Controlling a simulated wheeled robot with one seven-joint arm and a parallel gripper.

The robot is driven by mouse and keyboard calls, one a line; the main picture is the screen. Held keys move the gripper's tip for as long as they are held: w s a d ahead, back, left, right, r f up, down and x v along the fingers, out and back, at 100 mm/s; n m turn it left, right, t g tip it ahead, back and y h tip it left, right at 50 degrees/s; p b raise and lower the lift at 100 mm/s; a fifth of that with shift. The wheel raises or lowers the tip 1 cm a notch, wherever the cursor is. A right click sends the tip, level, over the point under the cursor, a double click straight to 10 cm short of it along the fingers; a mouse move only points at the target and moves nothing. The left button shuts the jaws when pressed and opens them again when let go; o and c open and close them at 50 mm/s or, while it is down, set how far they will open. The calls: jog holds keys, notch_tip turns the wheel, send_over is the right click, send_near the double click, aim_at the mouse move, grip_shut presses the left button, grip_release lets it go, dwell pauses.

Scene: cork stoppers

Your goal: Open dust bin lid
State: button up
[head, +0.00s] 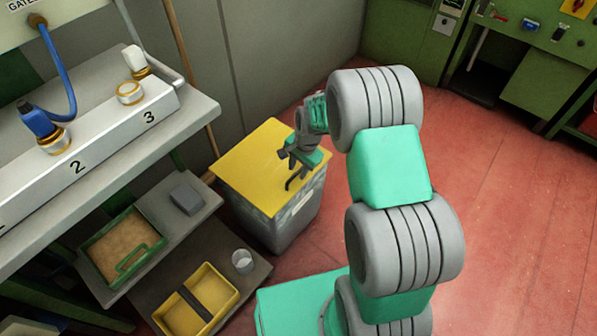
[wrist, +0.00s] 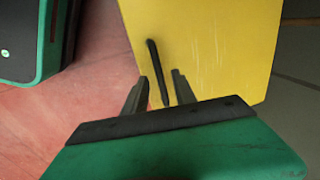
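The dust bin (head: 282,230) is a grey box standing on the red floor, with a flat yellow lid (head: 242,163) lying closed on top. A thin black handle (head: 296,179) is on the lid near its right edge. In the wrist view the lid (wrist: 215,45) fills the upper middle, and the handle (wrist: 153,60) runs down toward my gripper (wrist: 160,78). My gripper is open, its two fingers apart, with the near end of the handle appearing between them. I cannot tell whether they touch it. In the head view my gripper (head: 286,160) is just over the lid.
A grey bench with a numbered rail (head: 95,140) stands left of the bin. Lower shelves hold a green-framed tray (head: 103,229), a grey block (head: 186,199), a yellow caddy (head: 222,282) and a clear cup (head: 242,262). A wall is behind; the floor at right (head: 500,220) is clear.

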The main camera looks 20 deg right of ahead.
jog(key=shift+f, duration=0.3)
jog(key=shift+c, duration=0.4)
grip_shut()
jog(key=shift+w+r, duration=0.1)
dwell(0.7)
